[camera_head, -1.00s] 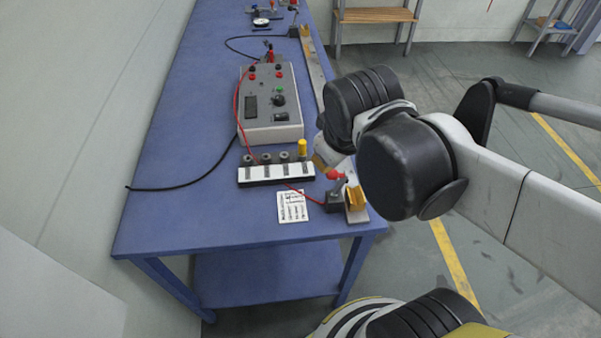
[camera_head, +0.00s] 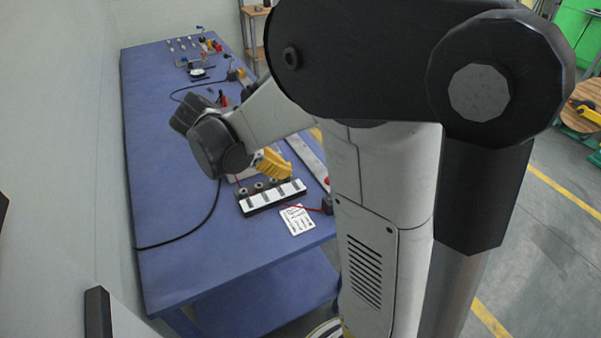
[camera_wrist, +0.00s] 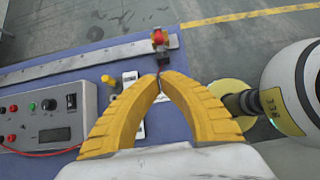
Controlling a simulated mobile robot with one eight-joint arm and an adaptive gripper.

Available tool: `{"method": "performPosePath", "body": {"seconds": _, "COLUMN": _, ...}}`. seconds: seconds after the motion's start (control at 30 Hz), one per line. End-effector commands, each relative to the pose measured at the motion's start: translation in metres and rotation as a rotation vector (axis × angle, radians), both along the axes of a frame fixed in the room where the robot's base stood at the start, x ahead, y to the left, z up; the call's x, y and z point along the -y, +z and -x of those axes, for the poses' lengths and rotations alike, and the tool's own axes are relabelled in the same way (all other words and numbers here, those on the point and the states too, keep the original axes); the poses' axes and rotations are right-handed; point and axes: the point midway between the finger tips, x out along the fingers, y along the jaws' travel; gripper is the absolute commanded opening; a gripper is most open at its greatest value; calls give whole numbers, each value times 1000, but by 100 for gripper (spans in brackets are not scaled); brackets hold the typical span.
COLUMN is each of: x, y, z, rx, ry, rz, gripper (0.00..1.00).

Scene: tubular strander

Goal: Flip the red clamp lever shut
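The red clamp lever (camera_wrist: 159,37) shows in the wrist view just beyond my fingertips, with its dark clamp body below it. In the head view its red knob (camera_head: 327,182) is at the bench's right edge, close beside my arm, and the dark clamp base (camera_head: 327,204) is partly hidden by that arm. My gripper (camera_wrist: 160,76) has two yellow fingers whose tips come together with nothing seen between them. In the head view my gripper (camera_head: 274,163) hangs over the bench, left of the clamp and apart from it. The lever's exact angle is too small to tell.
A blue bench (camera_head: 190,270) carries a white strip (camera_head: 272,197) with several dark posts and a printed card (camera_head: 297,219). A grey control box (camera_wrist: 50,112) with a red lead stands beside my fingers in the wrist view. A metal rail (camera_wrist: 90,62) runs along the bench edge.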

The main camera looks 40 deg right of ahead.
Motion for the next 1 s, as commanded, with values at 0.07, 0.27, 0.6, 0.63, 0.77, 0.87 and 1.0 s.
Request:
{"method": "performPosePath", "body": {"seconds": 0.07, "x": 0, "y": 0, "z": 0, "rx": 1, "ry": -1, "rz": -1, "gripper": 0}}
{"method": "performPosePath", "body": {"seconds": 0.27, "x": 2, "y": -4, "z": 1, "rx": 2, "ry": -2, "rz": -1, "gripper": 0}}
{"method": "performPosePath", "body": {"seconds": 0.6, "x": 38, "y": -51, "z": 10, "rx": 4, "ry": -4, "rz": -1, "gripper": 0}}
{"method": "performPosePath", "body": {"seconds": 0.63, "x": 43, "y": -57, "z": 10, "rx": 4, "ry": -5, "rz": -1, "gripper": 0}}
{"method": "performPosePath", "body": {"seconds": 0.77, "x": 59, "y": -77, "z": 15, "rx": 3, "ry": -5, "rz": -1, "gripper": 0}}
{"method": "performPosePath", "body": {"seconds": 0.87, "x": 74, "y": -83, "z": 19, "rx": 3, "ry": -5, "rz": 0, "gripper": 0}}
{"method": "performPosePath", "body": {"seconds": 1.0, "x": 90, "y": -87, "z": 22, "rx": 4, "ry": -4, "rz": -1, "gripper": 0}}
